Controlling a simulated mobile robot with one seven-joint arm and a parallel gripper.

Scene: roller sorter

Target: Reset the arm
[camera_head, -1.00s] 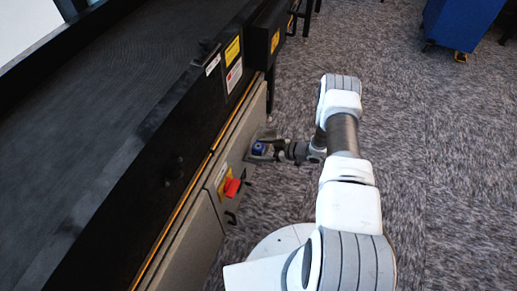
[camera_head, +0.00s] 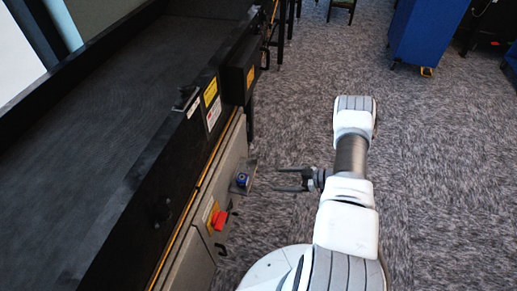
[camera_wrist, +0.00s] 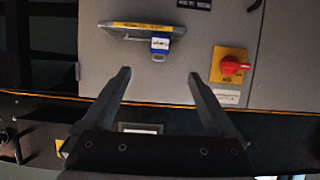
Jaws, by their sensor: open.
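My gripper (camera_head: 280,180) is open and empty, to the right of the sorter's grey side panel in the head view. Its two fingers (camera_wrist: 160,82) also show spread apart in the wrist view, facing that panel. A blue padlock-like part (camera_head: 242,180) sits on a small metal bracket on the panel, apart from my fingertips. In the wrist view the blue part (camera_wrist: 160,46) hangs at a grey handle or bracket (camera_wrist: 138,30) with a yellow strip, beyond the fingers.
A red rotary switch (camera_head: 219,220) on a yellow plate is on the same panel. The black conveyor (camera_head: 110,110) fills the left side. A blue cabinet (camera_head: 425,30) stands at the back right. The carpet floor (camera_head: 440,170) on the right is clear.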

